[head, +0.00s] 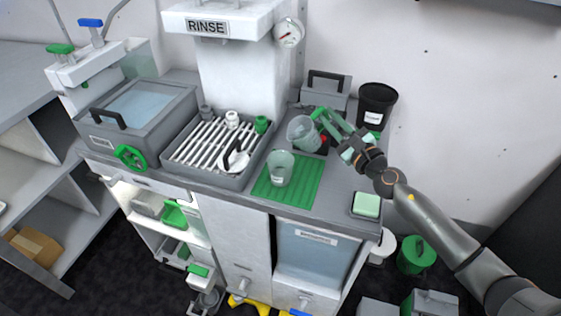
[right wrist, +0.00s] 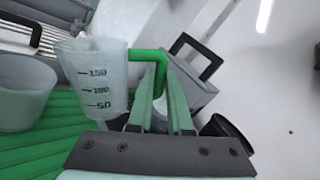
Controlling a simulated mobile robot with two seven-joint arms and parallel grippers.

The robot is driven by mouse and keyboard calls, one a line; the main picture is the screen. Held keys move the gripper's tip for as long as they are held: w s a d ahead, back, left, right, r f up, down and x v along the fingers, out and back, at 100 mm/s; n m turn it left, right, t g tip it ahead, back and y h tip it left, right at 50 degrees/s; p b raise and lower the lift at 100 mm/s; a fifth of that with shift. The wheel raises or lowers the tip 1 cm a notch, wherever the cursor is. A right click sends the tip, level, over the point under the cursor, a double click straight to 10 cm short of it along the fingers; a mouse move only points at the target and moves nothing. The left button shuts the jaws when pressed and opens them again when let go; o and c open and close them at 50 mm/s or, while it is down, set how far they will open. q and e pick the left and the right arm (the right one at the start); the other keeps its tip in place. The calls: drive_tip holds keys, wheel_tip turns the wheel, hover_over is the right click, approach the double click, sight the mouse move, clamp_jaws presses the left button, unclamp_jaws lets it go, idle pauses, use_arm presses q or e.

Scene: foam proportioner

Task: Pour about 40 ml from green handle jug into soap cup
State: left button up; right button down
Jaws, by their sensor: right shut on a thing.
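The green handle jug (head: 304,133) is a clear jug with a green handle and is tilted a little to the left in the head view. My right gripper (head: 332,124) is shut on its green handle. In the right wrist view the jug (right wrist: 92,78) shows marks 50, 100 and 150, and the handle (right wrist: 148,55) runs between the fingers. A translucent labelled cup (head: 279,168), likely the soap cup, stands upright on the green ribbed mat (head: 303,184), left of and nearer than the jug. It also shows at the left of the right wrist view (right wrist: 22,92). My left gripper is not in view.
A grey drain tray (head: 190,168) with a white scoop and small fittings lies left of the mat. A black bin (head: 376,104) stands at the back right. A green sponge (head: 367,204) sits at the counter's front right. The mat's right side is clear.

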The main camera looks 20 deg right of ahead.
use_arm(q)
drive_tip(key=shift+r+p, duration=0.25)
drive_tip(key=shift+p, duration=0.4)
use_arm(e)
drive_tip(key=d+f+m, duration=0.1)
drive_tip(key=m, duration=0.1)
drive_tip(key=w+d+f+m, duration=0.1)
drive_tip(key=m, duration=0.1)
drive_tip(key=d+f+m+g, duration=0.1)
drive_tip(key=m, duration=0.1)
drive_tip(key=shift+w+d+f+h, duration=0.15)
drive_tip(key=shift+w+f+h, duration=0.15)
drive_tip(key=shift+w, duration=0.1)
drive_tip(key=shift+s, duration=0.1)
